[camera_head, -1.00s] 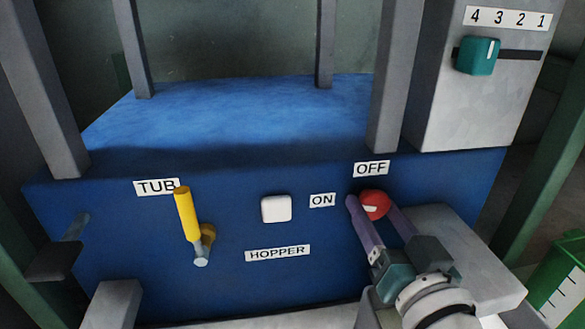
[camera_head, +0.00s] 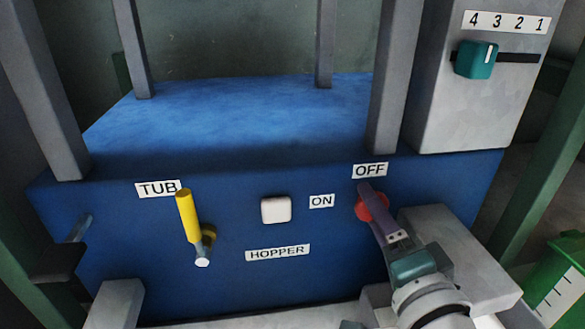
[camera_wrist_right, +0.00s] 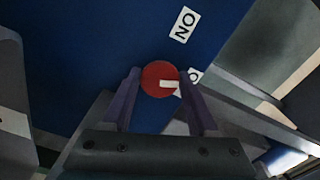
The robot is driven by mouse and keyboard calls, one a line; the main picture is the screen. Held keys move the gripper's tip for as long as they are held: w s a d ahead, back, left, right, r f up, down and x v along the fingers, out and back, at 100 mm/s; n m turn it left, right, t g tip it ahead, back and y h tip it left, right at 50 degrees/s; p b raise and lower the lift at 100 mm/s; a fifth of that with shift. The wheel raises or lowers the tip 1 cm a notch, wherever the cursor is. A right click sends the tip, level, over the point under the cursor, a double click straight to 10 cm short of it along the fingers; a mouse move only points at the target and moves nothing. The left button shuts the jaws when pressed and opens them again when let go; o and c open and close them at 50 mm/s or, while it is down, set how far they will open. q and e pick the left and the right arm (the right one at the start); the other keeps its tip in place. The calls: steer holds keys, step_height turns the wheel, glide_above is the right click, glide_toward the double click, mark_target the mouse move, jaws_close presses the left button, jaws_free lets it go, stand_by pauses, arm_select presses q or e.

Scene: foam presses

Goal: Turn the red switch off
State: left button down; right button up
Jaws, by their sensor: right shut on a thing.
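The red switch (camera_head: 369,212) is a round knob on the blue front panel, between the ON label (camera_head: 321,201) at its left and the OFF label (camera_head: 370,170) above it. My right gripper (camera_head: 368,200) is shut on the knob, and its purple fingers hide much of it. In the right wrist view the knob (camera_wrist_right: 153,77) sits between the two fingertips. Its white mark points right there, toward the partly hidden OFF label (camera_wrist_right: 194,75); the ON label (camera_wrist_right: 184,24) is farther up. My left gripper is not in view.
A yellow lever (camera_head: 188,216) under the TUB label and a white button (camera_head: 276,210) above the HOPPER label are on the same panel. A teal slider (camera_head: 475,59) is on the grey box at upper right. A green bin (camera_head: 560,280) stands at lower right.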

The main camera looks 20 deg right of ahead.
steer(key=m, duration=0.4)
steer(key=shift+r, duration=0.1)
stand_by(0.5)
steer(key=o, duration=1.3)
steer(key=shift+a, duration=0.1)
steer(key=shift+o, duration=0.2)
steer(key=p+v, duration=0.1)
steer(key=v, duration=0.9)
steer(key=shift+p, duration=0.4)
